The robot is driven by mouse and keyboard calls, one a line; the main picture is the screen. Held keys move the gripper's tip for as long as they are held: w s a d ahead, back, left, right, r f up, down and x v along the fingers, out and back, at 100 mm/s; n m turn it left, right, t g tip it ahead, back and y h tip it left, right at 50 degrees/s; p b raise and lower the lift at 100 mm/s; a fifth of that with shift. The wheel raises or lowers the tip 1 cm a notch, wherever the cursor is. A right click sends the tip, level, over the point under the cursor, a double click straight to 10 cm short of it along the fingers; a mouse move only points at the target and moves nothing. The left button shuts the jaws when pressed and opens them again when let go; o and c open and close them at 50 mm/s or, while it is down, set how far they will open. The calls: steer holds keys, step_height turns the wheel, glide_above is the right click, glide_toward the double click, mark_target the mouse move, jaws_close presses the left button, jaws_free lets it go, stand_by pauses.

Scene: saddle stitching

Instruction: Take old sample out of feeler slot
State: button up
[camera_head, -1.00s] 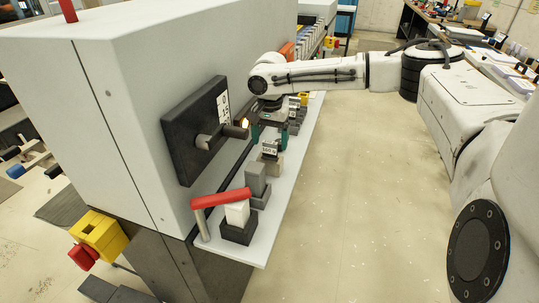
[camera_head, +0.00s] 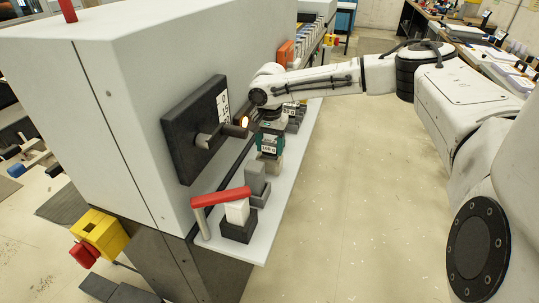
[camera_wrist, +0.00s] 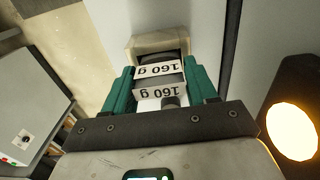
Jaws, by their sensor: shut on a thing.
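A small block labelled 160 g (camera_head: 268,149) stands at a beige holder (camera_head: 272,165) on the pale ledge. My gripper (camera_head: 269,145) has its green fingers down on either side of the block and is shut on it. In the wrist view two 160 g labels show between the fingers, the nearer on the block (camera_wrist: 160,92). The beige holder (camera_wrist: 137,50) with a dark opening lies just beyond the fingertips. I cannot tell how deep the block sits in it. Which part is the feeler slot is not marked.
Closer on the ledge (camera_head: 258,245) stand a grey block (camera_head: 255,178) in a dark holder and a white block (camera_head: 236,211) under a red bar (camera_head: 221,197). A black plate (camera_head: 190,150) with a rod juts from the machine wall beside my gripper. The floor right is clear.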

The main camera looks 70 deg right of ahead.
steer(key=shift+c, duration=0.7)
steer(key=shift+r, duration=0.1)
